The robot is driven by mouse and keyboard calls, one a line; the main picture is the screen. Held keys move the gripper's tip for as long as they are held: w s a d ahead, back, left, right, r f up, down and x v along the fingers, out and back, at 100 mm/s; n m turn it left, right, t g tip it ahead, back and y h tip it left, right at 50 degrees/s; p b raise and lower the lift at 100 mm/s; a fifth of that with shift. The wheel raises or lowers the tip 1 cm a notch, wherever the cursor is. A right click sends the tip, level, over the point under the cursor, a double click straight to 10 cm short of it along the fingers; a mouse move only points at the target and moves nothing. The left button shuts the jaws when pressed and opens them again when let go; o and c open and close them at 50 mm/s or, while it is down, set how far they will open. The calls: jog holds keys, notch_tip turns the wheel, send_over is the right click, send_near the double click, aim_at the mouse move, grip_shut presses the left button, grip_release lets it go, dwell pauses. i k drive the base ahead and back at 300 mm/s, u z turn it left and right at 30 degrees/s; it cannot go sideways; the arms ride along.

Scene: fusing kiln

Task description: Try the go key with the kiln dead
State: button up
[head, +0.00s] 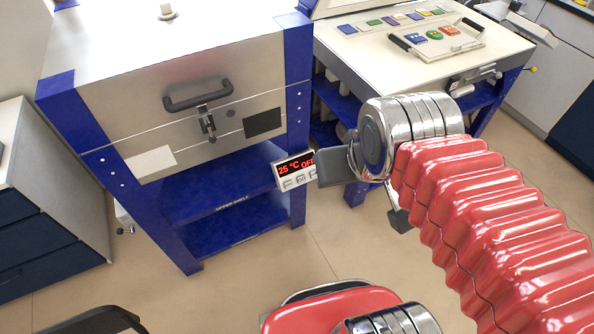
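The kiln (215,60) is a silver box on blue legs, its front closed under a dark handle and latch. Its small control box (281,173) is on the right front leg. The red display reads 25 °C and OFF. A row of small light keys (300,179) sits below it; their labels are too small to read surely. My gripper (366,194) is just right of the control box, with two dark fingers apart and nothing seen between them. The left finger is close to the box's right edge; I cannot tell whether it touches. My wrist hides part of the gripper.
A cream worktable (370,50) on blue legs stands right of the kiln, with coloured pieces and a tray (462,46) on top. A dark-drawered cabinet (50,215) is at left. A blue lower shelf (230,225) is under the kiln. Floor in front is clear.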

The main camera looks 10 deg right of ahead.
aim_at(301, 179)
jog(key=z, duration=0.05)
jog(key=i, duration=1)
jog(key=u, duration=0.05)
